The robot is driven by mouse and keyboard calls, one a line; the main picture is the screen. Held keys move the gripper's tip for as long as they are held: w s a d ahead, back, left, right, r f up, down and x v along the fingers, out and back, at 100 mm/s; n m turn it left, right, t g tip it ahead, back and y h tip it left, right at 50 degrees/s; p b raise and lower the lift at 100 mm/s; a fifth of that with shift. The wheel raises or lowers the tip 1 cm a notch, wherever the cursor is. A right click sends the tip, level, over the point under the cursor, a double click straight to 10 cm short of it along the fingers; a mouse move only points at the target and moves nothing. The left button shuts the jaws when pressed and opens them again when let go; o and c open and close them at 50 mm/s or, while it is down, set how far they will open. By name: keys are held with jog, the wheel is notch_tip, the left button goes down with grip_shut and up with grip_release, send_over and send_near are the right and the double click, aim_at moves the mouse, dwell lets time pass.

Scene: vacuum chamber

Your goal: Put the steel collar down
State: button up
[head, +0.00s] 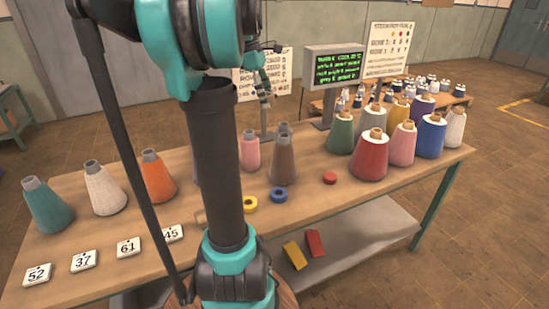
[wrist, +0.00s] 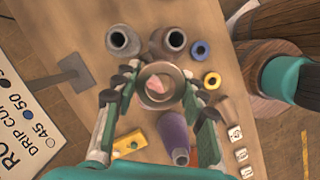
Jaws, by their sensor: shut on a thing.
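The steel collar (wrist: 146,95) is a grey metal ring in the wrist view. My gripper (wrist: 160,88) is shut on it, one finger on each side. The collar is held above the table (head: 330,218), and the pink top of something shows through its opening. In the head view my gripper (head: 264,88) shows only in part behind my arm, over the back of the table near the pink cone (head: 250,150). I cannot make out the collar there.
Two grey-brown cones (wrist: 122,42) (wrist: 170,42) and a purple cone (wrist: 172,135) stand close around the gripper. A yellow ring (head: 250,203), a blue ring (head: 278,195) and a red disc (head: 330,178) lie on the table. Bare tabletop shows at front right.

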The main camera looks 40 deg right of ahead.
notch_tip(320, 180, down, 20)
dwell(0.5)
jog(key=shift+f, duration=0.45)
jog(key=o, duration=1.3)
jog(key=shift+o, duration=0.2)
jog(key=v, duration=1.3)
jog(key=shift+d+r, duration=0.1)
jog(key=shift+r, duration=0.05)
jog(key=shift+s, duration=0.2)
